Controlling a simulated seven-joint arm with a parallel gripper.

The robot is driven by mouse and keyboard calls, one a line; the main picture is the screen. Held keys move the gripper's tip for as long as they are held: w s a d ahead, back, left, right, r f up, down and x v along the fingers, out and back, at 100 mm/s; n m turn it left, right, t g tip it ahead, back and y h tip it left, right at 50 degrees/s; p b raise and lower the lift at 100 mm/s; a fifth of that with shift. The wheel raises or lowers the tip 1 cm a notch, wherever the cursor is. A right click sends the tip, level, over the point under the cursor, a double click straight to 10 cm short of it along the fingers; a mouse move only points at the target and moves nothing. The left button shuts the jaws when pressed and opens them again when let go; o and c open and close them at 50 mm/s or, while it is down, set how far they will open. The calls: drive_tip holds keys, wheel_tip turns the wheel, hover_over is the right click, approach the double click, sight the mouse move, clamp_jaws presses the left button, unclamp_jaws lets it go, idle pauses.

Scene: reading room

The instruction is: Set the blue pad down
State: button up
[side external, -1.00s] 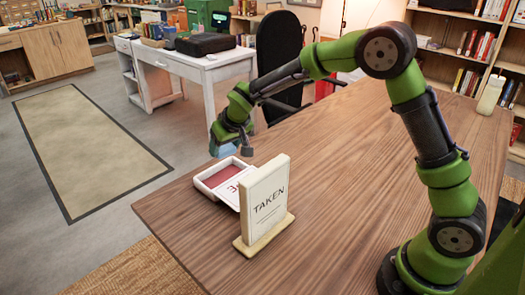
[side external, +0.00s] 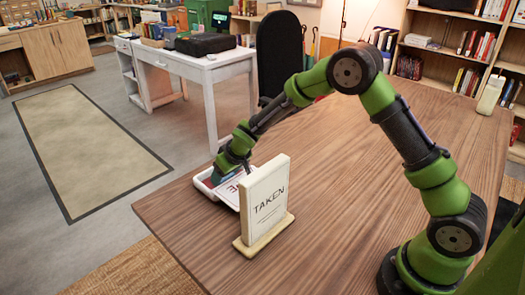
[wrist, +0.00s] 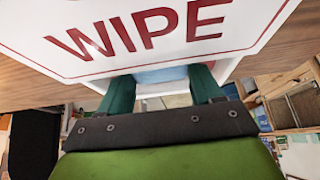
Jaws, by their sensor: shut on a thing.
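The blue pad (wrist: 160,75) shows as a small strip between my fingers in the wrist view. In the side view it is mostly hidden by my gripper. My gripper (side external: 222,172), also in the wrist view (wrist: 162,84), is shut on the pad and points down at the white tray (side external: 202,186) near the table's far left edge. The gripper is low, over or inside the tray; I cannot tell whether the pad touches its bottom. A white panel with red "WIPE" lettering (wrist: 150,32) fills the top of the wrist view, close to my fingers.
A cream upright sign reading "TAKEN" (side external: 268,203) stands on the wooden table (side external: 345,180) just in front of the tray and partly hides it. A pale bottle (side external: 490,94) stands at the far right. The middle of the table is clear.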

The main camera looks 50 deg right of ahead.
drive_tip(key=shift+f, duration=0.15)
drive_tip(key=o, duration=1)
drive_tip(key=shift+r, duration=0.25)
drive_tip(key=v, duration=0.7)
drive_tip(key=shift+s+r, duration=0.1)
drive_tip(key=shift+r, duration=0.05)
